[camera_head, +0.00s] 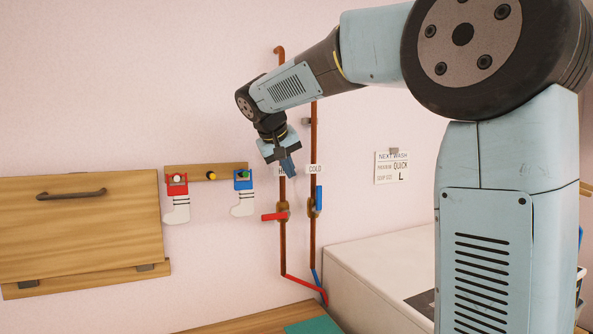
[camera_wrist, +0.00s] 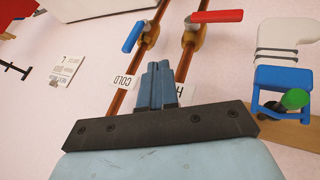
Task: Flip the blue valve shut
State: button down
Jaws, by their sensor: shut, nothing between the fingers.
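The blue valve handle (camera_head: 319,198) is on the right copper pipe, under the COLD label (camera_head: 315,169). The handle stands upright, in line with its pipe. It also shows in the wrist view (camera_wrist: 133,36), beside its brass valve body. The red valve handle (camera_head: 273,216) is on the left pipe and points out sideways to the left, across the pipe. My gripper (camera_head: 288,168) is shut and empty, above the valves near the two labels. In the wrist view its closed fingers (camera_wrist: 157,78) point toward the pipes, apart from the blue handle.
A wooden rail (camera_head: 208,171) left of the pipes holds pegs and clipped white socks (camera_head: 243,206). A wooden fold-down panel (camera_head: 80,225) is at far left. A white appliance (camera_head: 375,275) stands below right. A note (camera_head: 391,167) hangs on the wall.

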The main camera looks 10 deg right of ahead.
aim_at(318, 199)
jog(key=w+d+f, duration=0.4)
jog(key=d+f, duration=0.2)
jog(key=d, duration=0.1)
jog(key=shift+w, duration=0.15)
